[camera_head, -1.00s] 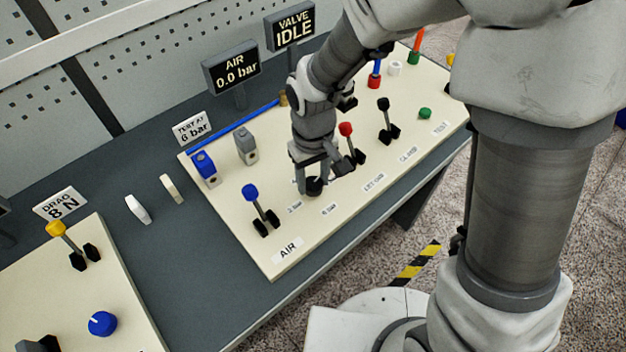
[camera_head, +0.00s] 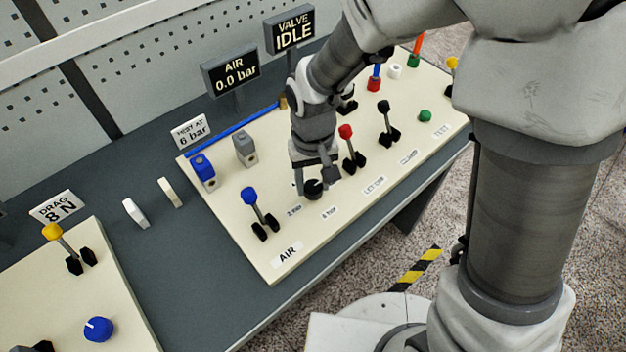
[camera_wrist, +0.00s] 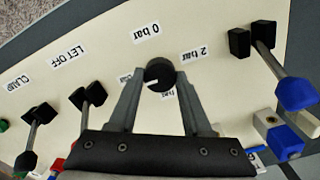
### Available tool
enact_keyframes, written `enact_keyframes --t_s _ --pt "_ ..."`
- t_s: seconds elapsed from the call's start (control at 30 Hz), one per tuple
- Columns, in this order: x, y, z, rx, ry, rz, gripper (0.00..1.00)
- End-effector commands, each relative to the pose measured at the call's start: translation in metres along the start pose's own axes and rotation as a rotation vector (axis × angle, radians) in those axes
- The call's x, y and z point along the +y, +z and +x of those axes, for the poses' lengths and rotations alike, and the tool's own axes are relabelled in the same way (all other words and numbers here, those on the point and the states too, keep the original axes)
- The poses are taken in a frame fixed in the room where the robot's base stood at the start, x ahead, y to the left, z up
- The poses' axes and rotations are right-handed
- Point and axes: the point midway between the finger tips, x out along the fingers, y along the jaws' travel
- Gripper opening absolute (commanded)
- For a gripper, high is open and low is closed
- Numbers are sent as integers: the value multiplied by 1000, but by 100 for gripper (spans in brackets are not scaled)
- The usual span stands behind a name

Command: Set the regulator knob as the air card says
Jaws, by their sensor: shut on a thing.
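The black regulator knob (camera_wrist: 159,70) is between the fingertips of my gripper (camera_wrist: 160,76) in the wrist view. My gripper is shut on it, fingers on opposite sides. In the head view my gripper (camera_head: 316,182) points down over the knob (camera_head: 313,189) on the cream panel (camera_head: 278,262). Labels around the knob include 0 bar (camera_wrist: 146,32) and 2 bar (camera_wrist: 193,56); others are partly hidden by the fingers. I cannot clearly read the knob's pointer. The card (camera_head: 190,131) reads "TEST AT 6 bar". The air display (camera_head: 231,72) reads 0.0 bar.
A blue-tipped lever (camera_head: 250,198) stands left of the knob and a red-tipped lever (camera_head: 347,134) to its right. A black-tipped lever (camera_head: 384,107) is farther right. The valve display (camera_head: 290,29) reads IDLE. A second panel with a blue knob (camera_head: 98,329) lies at lower left.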

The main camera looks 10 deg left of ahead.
Motion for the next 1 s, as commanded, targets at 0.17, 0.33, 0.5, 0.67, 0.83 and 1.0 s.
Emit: enact_keyframes --t_s 0.17,0.33,0.5,0.67,0.83,1.0 --pt "0 -1 -1 2 -1 2 77" --pt "0 0 0 1 0 1 79" --pt "0 0 -3 2 0 0 79" --pt "0 -1 -22 5 -1 1 79" --pt "0 -2 -62 8 -1 0 79" --pt "0 -1 -104 7 -1 0 79"
